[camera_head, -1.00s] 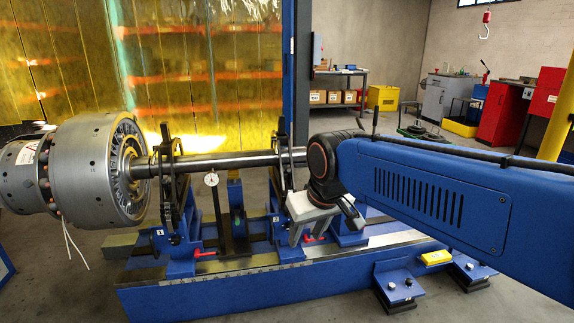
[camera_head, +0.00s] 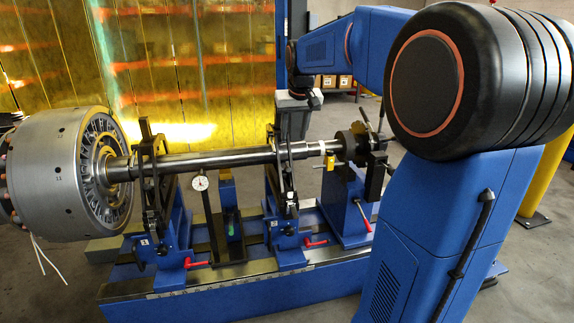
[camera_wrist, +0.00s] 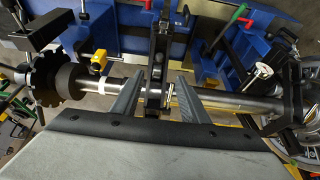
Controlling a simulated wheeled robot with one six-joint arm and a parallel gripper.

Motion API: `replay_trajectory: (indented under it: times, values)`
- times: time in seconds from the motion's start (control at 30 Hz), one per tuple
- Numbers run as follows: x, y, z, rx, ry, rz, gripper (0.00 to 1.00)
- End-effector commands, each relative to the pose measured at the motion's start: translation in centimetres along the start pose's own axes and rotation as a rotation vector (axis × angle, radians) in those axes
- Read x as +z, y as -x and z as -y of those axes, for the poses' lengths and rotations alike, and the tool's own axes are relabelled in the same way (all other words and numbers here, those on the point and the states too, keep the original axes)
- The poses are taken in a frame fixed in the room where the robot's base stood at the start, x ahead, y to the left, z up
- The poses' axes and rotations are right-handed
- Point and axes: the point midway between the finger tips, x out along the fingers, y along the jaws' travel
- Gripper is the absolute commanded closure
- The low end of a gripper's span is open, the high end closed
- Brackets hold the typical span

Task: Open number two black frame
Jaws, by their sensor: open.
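The number two black frame (camera_head: 289,188) stands around the shaft (camera_head: 215,159) on the right blue pedestal with a small "2" plate (camera_head: 279,243). My gripper (camera_head: 296,112) is above and behind the top of this frame, partly hidden by it. In the wrist view, my gripper (camera_wrist: 160,80) is open, with one finger on each side of the black frame (camera_wrist: 157,62). The frame's bar crosses the shaft between the fingers. I cannot tell whether the fingers touch it. A second black frame (camera_head: 149,185) stands around the shaft farther left.
A large grey rotor (camera_head: 65,165) is on the shaft's left end. A dial gauge (camera_head: 200,183) stands between the frames. Red handles (camera_head: 314,243) stick out of the pedestals. A blue support (camera_head: 343,205) with a black clamp stands at right. A yellow transparent screen (camera_head: 180,75) is behind.

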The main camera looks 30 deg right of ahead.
Motion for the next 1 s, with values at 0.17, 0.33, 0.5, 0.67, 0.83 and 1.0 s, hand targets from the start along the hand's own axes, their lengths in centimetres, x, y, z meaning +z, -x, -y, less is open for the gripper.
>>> replay_trajectory:
  times: [0.17,0.33,0.5,0.67,0.83,1.0]
  values:
    - [0.0,-1.4,0.0,0.0,0.0,0.003,0.6]
    - [0.0,-4.1,0.0,0.0,0.0,0.003,0.6]
    - [0.0,-7.2,0.0,0.0,0.0,0.004,0.6]
    - [0.0,-10.0,0.0,0.0,0.0,0.004,0.6]
    - [0.0,-12.9,0.0,0.0,0.0,0.004,0.6]
    - [0.0,-15.4,0.0,0.0,0.0,0.003,0.6]
